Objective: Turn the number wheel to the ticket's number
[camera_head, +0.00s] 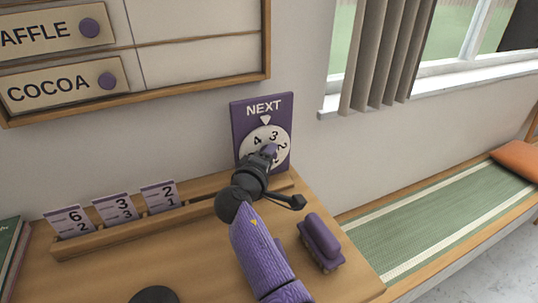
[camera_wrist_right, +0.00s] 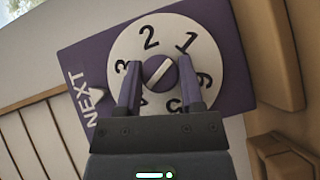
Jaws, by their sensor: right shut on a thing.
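The purple NEXT board (camera_head: 246,132) stands upright against the wall and carries a pale round number wheel (camera_head: 257,134). In the right wrist view, the wheel (camera_wrist_right: 208,52) shows black numbers around a purple knob (camera_wrist_right: 160,74) with a white bar. The white pointer (camera_wrist_right: 97,97) lies between 3 and 4, nearer 3. My right gripper (camera_head: 268,154) is at the wheel, its fingers shut on the knob; they partly cover 4. Three tickets stand in a wooden rack: one with 6 over 2 (camera_head: 70,222), one with 3 over 3 (camera_head: 116,208), one with 2 over 1 (camera_head: 160,196). My left gripper is out of view.
The wooden rack (camera_head: 120,236) runs along the back of the counter. A purple block-like object (camera_head: 321,240) sits right of my right arm. A dark disc (camera_head: 155,294) lies at the front edge of the picture. Books (camera_head: 12,255) stand at far left.

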